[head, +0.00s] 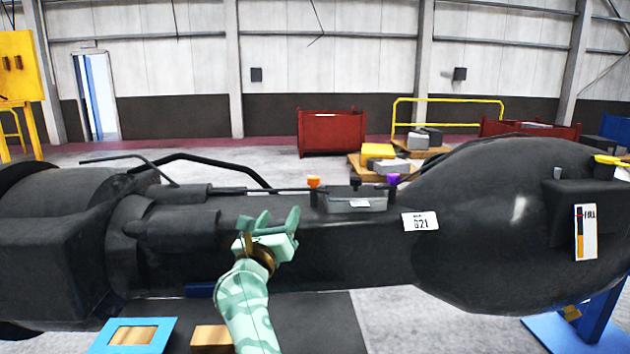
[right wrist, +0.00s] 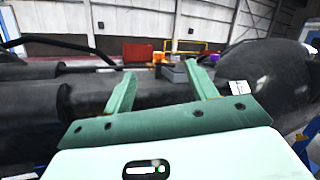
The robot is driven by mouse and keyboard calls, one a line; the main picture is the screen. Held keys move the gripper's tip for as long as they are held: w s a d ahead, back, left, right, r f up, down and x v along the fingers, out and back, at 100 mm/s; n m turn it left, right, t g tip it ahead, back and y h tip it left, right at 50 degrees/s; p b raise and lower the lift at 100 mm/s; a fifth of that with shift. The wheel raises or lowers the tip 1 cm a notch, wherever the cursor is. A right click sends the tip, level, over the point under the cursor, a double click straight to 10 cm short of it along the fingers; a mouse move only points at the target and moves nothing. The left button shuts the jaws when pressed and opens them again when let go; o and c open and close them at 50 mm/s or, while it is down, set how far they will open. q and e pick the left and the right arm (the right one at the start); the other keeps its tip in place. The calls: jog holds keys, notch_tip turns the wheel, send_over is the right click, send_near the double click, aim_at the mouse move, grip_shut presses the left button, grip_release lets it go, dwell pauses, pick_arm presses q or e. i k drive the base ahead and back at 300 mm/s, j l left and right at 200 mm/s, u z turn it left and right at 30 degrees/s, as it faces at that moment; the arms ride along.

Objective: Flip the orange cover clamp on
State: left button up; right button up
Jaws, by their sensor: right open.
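The orange cover clamp (head: 313,182) sits at the left end of a small grey box (head: 356,203) on top of the long black casting (head: 340,246). A purple clamp (head: 393,179) is at the box's right end. In the right wrist view, the orange clamp (right wrist: 158,57) and grey box (right wrist: 173,75) show between and beyond the fingertips. My right gripper (head: 279,217) is open and empty, in front of the casting, left of and lower in the picture than the orange clamp. It appears apart from the clamp. My left gripper is not in view.
The casting bulges into a large rounded end (head: 500,235) at right, with a label plate (head: 420,222). A bent black handrail (head: 220,165) rises behind the left part. A blue-framed tray (head: 97,345) and wooden block (head: 212,337) lie low in front. Red bins (head: 331,133) stand far behind.

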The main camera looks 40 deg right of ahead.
aim_at(312, 181)
jog(key=i+l, duration=0.3)
jog(key=l, duration=0.15)
jog(key=i+l, duration=0.3)
jog(key=l, duration=0.15)
